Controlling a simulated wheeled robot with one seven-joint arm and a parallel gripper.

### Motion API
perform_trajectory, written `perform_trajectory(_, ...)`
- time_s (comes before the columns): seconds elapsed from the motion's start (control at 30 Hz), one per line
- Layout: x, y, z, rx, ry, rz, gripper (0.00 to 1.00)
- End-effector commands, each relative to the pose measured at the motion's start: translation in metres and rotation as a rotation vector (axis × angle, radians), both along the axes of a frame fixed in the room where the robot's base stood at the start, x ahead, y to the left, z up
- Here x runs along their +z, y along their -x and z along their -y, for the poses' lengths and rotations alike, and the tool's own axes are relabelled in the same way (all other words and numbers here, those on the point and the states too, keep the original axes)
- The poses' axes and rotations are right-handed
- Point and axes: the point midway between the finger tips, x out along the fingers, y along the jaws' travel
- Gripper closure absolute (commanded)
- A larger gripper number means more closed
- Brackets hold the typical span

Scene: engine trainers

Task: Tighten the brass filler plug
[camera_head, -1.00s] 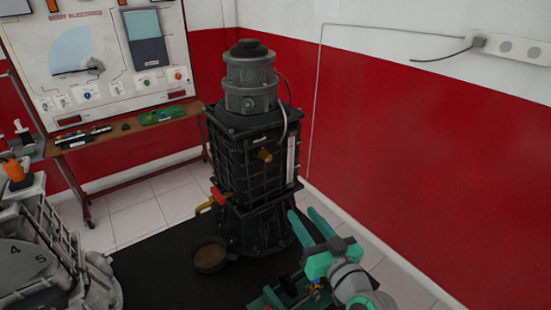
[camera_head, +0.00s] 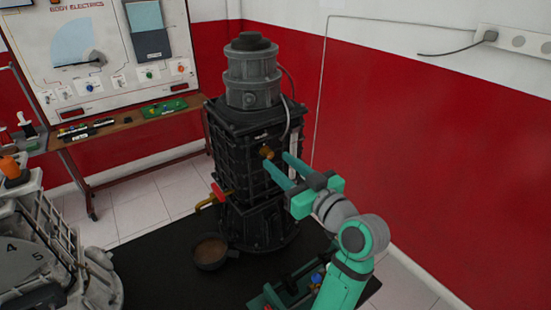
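The brass filler plug (camera_head: 267,152) sticks out of the front face of the black ribbed gearbox (camera_head: 232,165), upright in the middle of the view. My gripper (camera_head: 275,163) is just to the right of and below the plug. Its two green fingers are spread apart and point at the plug, with their tips close to it. I cannot tell whether a finger touches the plug. Nothing shows held between the fingers.
A red-handled brass tap (camera_head: 213,195) sticks out at the gearbox's lower left, above a round pan (camera_head: 210,252) on the dark mat (camera_head: 165,265). A grey engine casing (camera_head: 50,250) stands at left. A bench (camera_head: 130,130) is behind. A red wall (camera_head: 430,165) bounds the right.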

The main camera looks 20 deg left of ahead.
Motion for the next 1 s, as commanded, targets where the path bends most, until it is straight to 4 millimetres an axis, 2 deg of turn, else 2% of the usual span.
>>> perform_trajectory(0.1,0.000,-0.010,-0.013,0.001,-0.001,-0.001,0.64)
perform_trajectory(0.2,0.000,-0.016,-0.019,-0.001,-0.001,-0.001,0.64)
perform_trajectory(0.6,0.000,-0.020,-0.024,-0.003,0.000,0.000,0.64)
perform_trajectory(0.67,0.000,-0.020,-0.024,-0.003,0.000,0.000,0.76)
perform_trajectory(0.77,0.000,-0.020,-0.024,-0.003,0.000,0.000,1.00)
perform_trajectory(1.0,0.000,-0.020,-0.023,-0.003,-0.004,-0.006,1.00)
